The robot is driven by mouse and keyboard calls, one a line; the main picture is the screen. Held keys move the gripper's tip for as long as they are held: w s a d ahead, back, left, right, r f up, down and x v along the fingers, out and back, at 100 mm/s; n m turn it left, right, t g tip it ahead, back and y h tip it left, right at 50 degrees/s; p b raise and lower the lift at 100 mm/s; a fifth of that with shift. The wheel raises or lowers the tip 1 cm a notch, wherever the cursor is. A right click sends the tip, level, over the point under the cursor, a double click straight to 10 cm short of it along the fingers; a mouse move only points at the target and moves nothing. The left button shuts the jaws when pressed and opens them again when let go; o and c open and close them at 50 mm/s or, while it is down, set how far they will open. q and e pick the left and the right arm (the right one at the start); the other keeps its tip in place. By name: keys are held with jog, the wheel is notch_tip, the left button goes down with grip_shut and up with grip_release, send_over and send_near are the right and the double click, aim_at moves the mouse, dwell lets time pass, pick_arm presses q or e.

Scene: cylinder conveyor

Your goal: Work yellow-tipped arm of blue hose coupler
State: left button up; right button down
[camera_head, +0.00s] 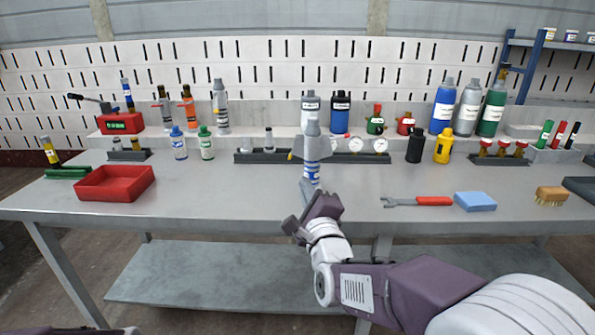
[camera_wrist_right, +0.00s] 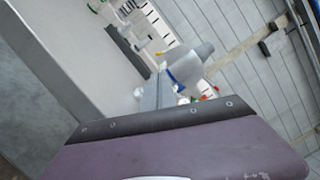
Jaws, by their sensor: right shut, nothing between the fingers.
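A grey coupler-like piece with blue bands (camera_head: 312,150) stands upright near the middle of the bench, with grey arms spreading from its sides. In the right wrist view the grey piece with a blue band (camera_wrist_right: 187,66) lies just beyond the fingers (camera_wrist_right: 151,94).
A red tray (camera_head: 115,185) lies at the left. A red-handled wrench (camera_head: 418,201), blue sponge (camera_head: 475,201) and brush (camera_head: 550,196) lie at the right. A rack with gauges (camera_head: 355,157) and several bottles stand behind. The front middle-left bench top is clear.

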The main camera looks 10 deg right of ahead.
aim_at(312, 163)
jog(key=w, duration=0.3)
jog(key=w+b, duration=0.1)
jog(key=w, duration=0.2)
jog(key=w+r, duration=0.1)
jog(key=w, duration=0.3)
jog(key=shift+d+b, duration=0.35)
jog(key=shift+f, duration=0.1)
